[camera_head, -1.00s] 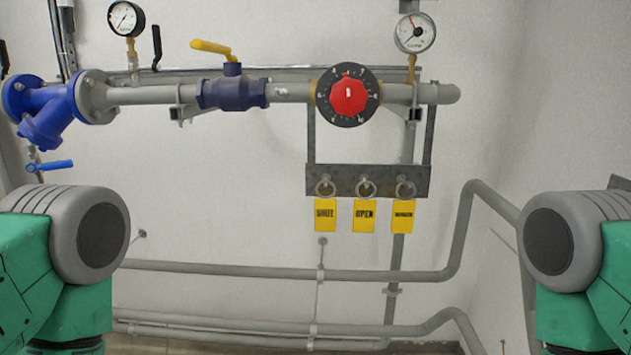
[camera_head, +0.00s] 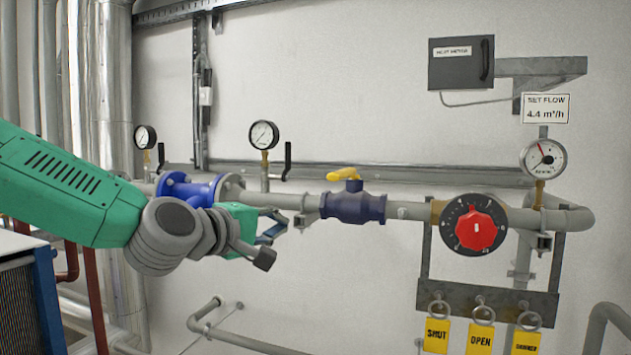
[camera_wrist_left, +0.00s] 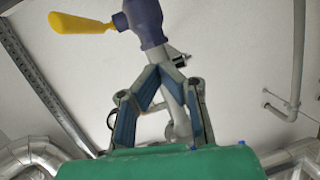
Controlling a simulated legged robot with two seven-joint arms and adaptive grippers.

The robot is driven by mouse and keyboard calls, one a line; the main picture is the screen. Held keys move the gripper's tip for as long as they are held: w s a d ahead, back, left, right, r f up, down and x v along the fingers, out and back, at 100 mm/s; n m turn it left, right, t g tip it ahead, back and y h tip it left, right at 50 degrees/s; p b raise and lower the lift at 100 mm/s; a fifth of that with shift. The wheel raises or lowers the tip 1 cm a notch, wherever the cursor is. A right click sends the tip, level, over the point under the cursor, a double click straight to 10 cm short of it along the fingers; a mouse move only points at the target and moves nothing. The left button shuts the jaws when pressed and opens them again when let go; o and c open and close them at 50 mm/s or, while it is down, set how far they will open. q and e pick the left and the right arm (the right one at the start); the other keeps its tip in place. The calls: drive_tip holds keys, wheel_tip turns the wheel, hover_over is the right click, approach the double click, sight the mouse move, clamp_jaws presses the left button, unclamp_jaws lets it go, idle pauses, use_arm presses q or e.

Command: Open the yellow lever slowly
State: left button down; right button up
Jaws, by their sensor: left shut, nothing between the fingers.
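The yellow lever (camera_head: 343,174) sits on top of a dark blue valve (camera_head: 353,206) in the grey pipe. Its handle points left of the valve stem, along the pipe. In the left wrist view the lever (camera_wrist_left: 82,23) and the valve (camera_wrist_left: 145,20) show at the top, beyond the fingertips. My left gripper (camera_head: 276,226) is in front of the pipe, left of the valve and lower than the lever, apart from the lever. In the left wrist view the gripper (camera_wrist_left: 164,68) has its fingertips together, with nothing between them. My right gripper is out of view.
A blue strainer (camera_head: 188,190) and a gauge (camera_head: 264,135) are near my left arm. The red dial (camera_head: 476,231) is right of the valve, with yellow tags (camera_head: 480,339) hanging below. The wall (camera_head: 310,80) above the lever is clear.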

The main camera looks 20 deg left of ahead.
sight(327, 173)
use_arm(q)
wheel_tip(327, 173, up, 9)
drive_tip(key=n+t, duration=0.1)
drive_tip(key=t, duration=0.1)
drive_tip(key=w+d+p, duration=0.1)
drive_tip(key=w+d, duration=0.1)
drive_tip(key=w, duration=0.1)
drive_tip(key=w+d+p, duration=0.1)
drive_tip(key=w+d, duration=0.1)
drive_tip(key=w, duration=0.1)
drive_tip(key=w+d+p, duration=0.2)
drive_tip(key=w, duration=0.1)
drive_tip(key=shift+d+f, duration=0.15)
drive_tip(key=shift+f, duration=0.15)
drive_tip(key=shift+f, duration=0.1)
